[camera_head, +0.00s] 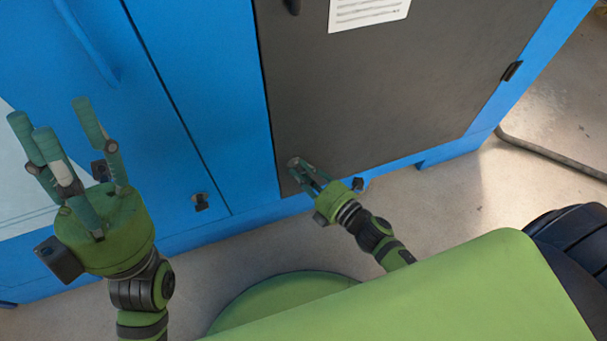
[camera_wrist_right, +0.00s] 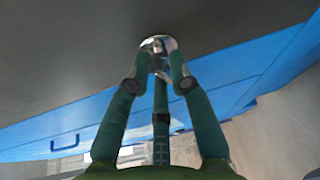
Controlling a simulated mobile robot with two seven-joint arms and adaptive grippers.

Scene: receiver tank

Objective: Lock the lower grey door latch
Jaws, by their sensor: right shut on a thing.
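The dark grey door (camera_head: 380,90) fills the right part of the blue cabinet in the head view. Its lower latch (camera_head: 293,163) is at the door's lower left corner, mostly hidden by fingers. In the right wrist view the latch (camera_wrist_right: 158,43) shows as a round metal piece on the grey door. My right gripper (camera_head: 305,170) is at this latch, its fingertips closed around its middle part. My left gripper (camera_head: 65,135) is raised in front of the blue door at the left, fingers spread and empty.
A black latch (camera_head: 201,201) sits low on the blue door. Another dark latch (camera_head: 293,5) is at the grey door's top left. A paper label (camera_head: 368,11) is on the grey door. Clear floor (camera_head: 450,200) lies at the right. A dark pipe or hose (camera_head: 550,153) runs along it.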

